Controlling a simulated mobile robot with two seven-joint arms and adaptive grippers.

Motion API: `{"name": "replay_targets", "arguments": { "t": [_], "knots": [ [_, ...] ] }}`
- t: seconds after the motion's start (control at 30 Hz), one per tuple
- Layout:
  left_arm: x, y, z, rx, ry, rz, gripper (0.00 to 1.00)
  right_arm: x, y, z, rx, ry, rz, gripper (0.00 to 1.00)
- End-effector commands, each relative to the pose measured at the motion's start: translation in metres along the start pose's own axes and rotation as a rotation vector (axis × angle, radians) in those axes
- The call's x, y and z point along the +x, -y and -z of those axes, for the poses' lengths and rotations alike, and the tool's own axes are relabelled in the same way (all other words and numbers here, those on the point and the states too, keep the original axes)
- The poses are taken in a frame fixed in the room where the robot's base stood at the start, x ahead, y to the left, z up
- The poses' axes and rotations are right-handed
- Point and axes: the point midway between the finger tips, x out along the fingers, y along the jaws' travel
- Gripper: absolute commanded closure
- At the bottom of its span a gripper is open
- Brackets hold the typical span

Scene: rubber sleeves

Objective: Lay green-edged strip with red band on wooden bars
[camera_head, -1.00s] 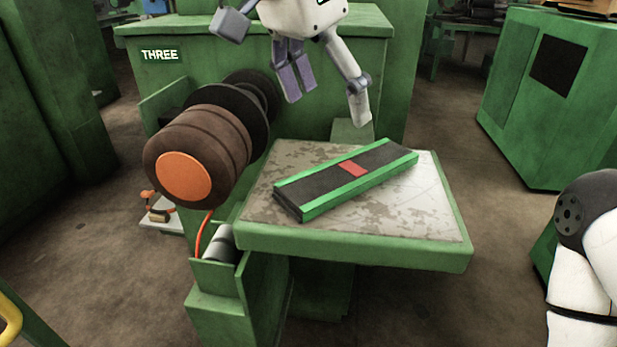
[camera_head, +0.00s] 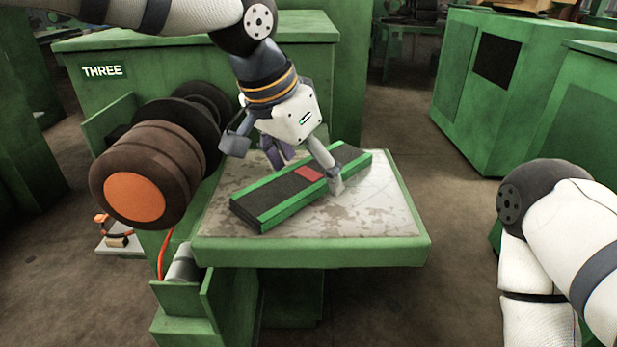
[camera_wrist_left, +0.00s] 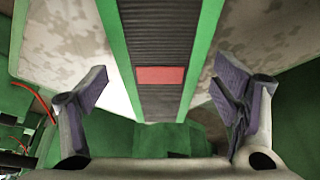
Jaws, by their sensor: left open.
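The green-edged strip (camera_head: 270,199) is dark and ribbed, with a red band (camera_head: 308,173) across its middle. It lies diagonally on a worn grey table and looks thick, like a slab or stack. My left gripper (camera_head: 306,168) is open and above the strip near the red band, its fingers spread to either side. In the left wrist view the strip (camera_wrist_left: 160,42) runs between the open fingers of the gripper (camera_wrist_left: 160,88), with the red band (camera_wrist_left: 160,75) centred between them. I see no contact. My right gripper is out of frame. No wooden bars show.
The table (camera_head: 375,215) has bare room to the right and front of the strip. A brown roller with an orange end (camera_head: 135,197) stands close at its left. A green machine marked THREE (camera_head: 102,71) is behind. A green cabinet (camera_head: 500,95) stands at the back right.

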Motion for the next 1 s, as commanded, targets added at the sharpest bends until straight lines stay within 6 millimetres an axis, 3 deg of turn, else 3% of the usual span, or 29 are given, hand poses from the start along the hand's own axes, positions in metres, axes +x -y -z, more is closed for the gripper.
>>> {"name": "replay_targets", "arguments": {
  "t": [0.03,0.27,0.37,0.67,0.77,1.0],
  "knots": [
    [-0.001,0.0,0.0,0.0,-0.001,0.001,0.21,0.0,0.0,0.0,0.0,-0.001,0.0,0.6],
    [-0.001,0.0,0.0,0.0,0.0,0.0,0.71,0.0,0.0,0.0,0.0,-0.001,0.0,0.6],
    [-0.001,0.0,0.0,0.0,-0.001,0.0,0.75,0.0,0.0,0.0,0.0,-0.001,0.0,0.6],
    [-0.01,0.001,0.004,-0.002,-0.001,0.002,0.75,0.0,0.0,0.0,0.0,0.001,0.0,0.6],
    [-0.028,0.001,0.012,-0.002,-0.004,0.001,0.75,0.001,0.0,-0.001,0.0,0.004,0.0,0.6],
    [-0.1,-0.048,0.016,0.004,-0.006,0.006,0.76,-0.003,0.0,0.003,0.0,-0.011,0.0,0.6]
  ]
}}
